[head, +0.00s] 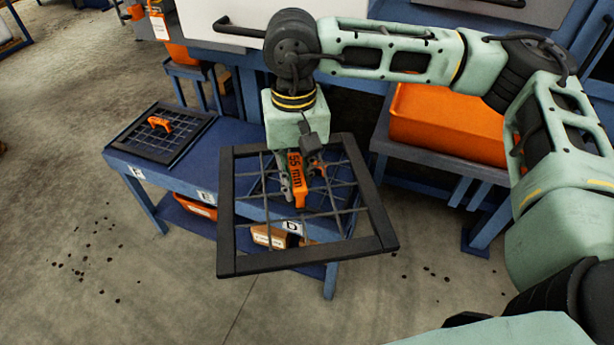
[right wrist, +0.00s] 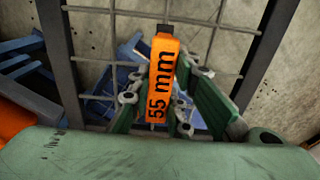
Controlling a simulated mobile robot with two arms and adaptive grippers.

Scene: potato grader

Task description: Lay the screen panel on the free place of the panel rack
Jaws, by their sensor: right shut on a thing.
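The screen panel (head: 228,205), a black square frame with a wire grid, hangs in the air over the right end of the panel rack (head: 185,172). My right gripper (head: 299,178) is shut on its orange handle (right wrist: 164,80), marked "55 mm". The panel looks tilted in the head view. The blue rack carries letter labels F, E and D along its front. Another panel (head: 120,147) with an orange handle lies at the F end. Bare blue top shows by E. The held panel partly hides the D end. My left gripper is not in view.
An orange bin (head: 447,122) stands on a blue stand right of the rack. A white panel with a black handle (head: 240,20) stands behind the rack. The floor in front is clear except dark spots.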

